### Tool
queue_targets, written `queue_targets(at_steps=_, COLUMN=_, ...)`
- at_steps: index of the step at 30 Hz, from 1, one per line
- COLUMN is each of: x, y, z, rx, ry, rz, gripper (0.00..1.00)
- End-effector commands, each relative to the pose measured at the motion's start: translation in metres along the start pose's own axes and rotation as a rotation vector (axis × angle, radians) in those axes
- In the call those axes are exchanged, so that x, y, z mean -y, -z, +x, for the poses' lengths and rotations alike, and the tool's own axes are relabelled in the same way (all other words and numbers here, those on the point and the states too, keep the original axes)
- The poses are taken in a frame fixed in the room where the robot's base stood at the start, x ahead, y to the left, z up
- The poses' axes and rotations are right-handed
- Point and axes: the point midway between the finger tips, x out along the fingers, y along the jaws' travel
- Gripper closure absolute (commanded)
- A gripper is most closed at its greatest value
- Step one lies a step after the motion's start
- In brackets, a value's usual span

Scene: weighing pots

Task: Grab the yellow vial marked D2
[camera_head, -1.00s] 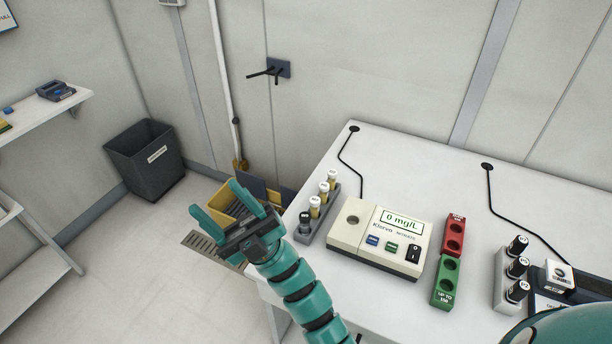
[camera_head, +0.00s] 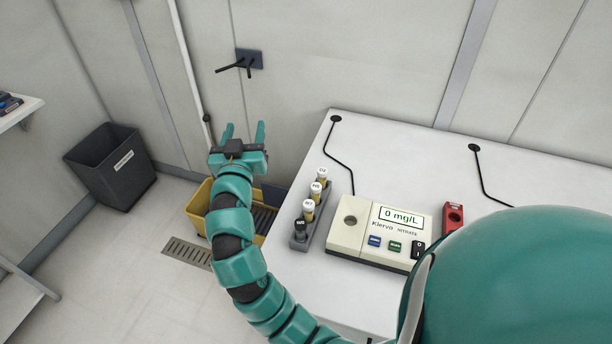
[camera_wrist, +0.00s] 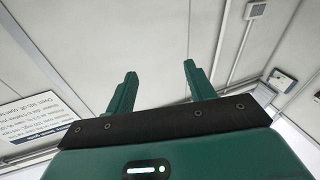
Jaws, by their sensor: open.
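A grey rack (camera_head: 320,229) at the left edge of the white table holds several vials in a row. Three have yellow contents and white caps, and the nearest (camera_head: 300,228) is dark. The farthest yellow vial (camera_head: 321,176) has a cap that seems to read D2, though the print is small. My gripper (camera_head: 243,130) is open and empty, left of the rack and beyond it, pointing away toward the wall. No vial shows in the wrist view.
A nitrate meter (camera_head: 383,232) reading 0 mg/L stands right of the rack. A red block (camera_head: 453,217) is partly behind my body. A yellow bucket (camera_head: 197,207) and a dark bin (camera_head: 110,165) stand on the floor at left. The table's back (camera_head: 400,150) is mostly clear.

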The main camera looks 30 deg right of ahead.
Motion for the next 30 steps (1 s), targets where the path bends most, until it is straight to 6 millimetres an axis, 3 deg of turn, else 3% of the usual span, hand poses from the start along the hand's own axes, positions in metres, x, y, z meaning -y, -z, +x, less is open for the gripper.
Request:
queue_targets(at_steps=3, x=-0.042, y=-0.043, z=-0.001, rx=0.192, ry=-0.151, rz=0.051, gripper=0.46)
queue_targets(at_steps=6, x=-0.071, y=-0.081, z=-0.011, rx=0.347, ry=-0.270, rz=0.096, gripper=0.46)
queue_targets(at_steps=12, x=-0.102, y=-0.135, z=-0.036, rx=0.570, ry=-0.434, rz=0.166, gripper=0.46)
queue_targets(at_steps=17, x=-0.108, y=-0.152, z=-0.045, rx=0.637, ry=-0.481, rz=0.200, gripper=0.46)
queue_targets(at_steps=30, x=-0.130, y=-0.185, z=-0.003, rx=0.630, ry=-0.484, rz=0.208, gripper=0.46)
